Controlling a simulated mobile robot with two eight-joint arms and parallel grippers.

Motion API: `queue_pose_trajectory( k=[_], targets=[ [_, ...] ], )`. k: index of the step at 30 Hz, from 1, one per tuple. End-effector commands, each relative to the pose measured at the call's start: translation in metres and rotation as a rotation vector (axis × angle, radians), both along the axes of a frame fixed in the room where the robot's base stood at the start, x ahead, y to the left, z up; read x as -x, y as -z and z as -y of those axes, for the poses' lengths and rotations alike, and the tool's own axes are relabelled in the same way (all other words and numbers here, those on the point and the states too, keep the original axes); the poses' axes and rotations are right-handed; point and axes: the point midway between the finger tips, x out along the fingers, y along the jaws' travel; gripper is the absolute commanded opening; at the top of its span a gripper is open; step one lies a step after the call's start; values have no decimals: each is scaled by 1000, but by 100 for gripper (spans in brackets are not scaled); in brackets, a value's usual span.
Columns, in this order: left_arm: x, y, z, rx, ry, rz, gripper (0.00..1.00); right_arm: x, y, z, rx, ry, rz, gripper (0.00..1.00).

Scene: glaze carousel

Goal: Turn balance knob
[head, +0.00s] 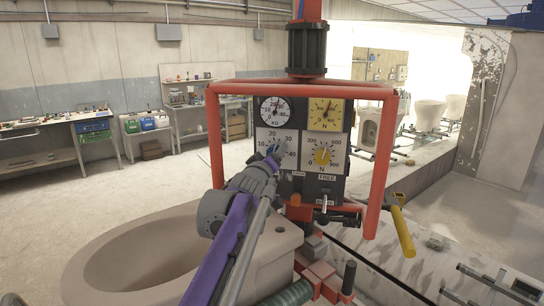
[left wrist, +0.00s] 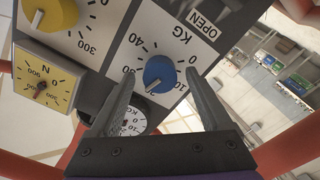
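The blue balance knob (left wrist: 159,73) sits on a white dial plate marked KG, on the dark control panel (head: 300,184). Its pale pointer mark is toward the lower left in the left wrist view. My left gripper (left wrist: 160,80) is open, one finger on each side of the knob, with a visible gap to it on both sides. In the head view my left gripper (head: 272,162) is at the panel's left knob and hides most of it. I cannot tell how deep the fingers reach. My right gripper is not in view.
A yellow knob (head: 322,155) marked N is right of the blue one, below two gauges (head: 272,110) (head: 326,114). A red tube frame (head: 214,140) surrounds the panel. A beige basin (head: 100,262) stands below left. A yellow-handled lever (head: 403,231) sticks out at right.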

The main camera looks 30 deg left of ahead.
Motion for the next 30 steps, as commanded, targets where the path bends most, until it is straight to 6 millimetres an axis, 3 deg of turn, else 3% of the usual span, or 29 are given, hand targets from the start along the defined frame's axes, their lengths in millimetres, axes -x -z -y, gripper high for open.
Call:
queue_pose_trajectory(
  k=[8, 21, 30],
  targets=[
    [9, 1, 3, -1, 0, 0, 82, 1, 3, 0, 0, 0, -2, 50],
    [84, 1, 25, -1, -1, -1, 82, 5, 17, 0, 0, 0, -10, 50],
    [104, 0, 31, -1, 0, 0, 82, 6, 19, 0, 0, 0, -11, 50]
  ],
)
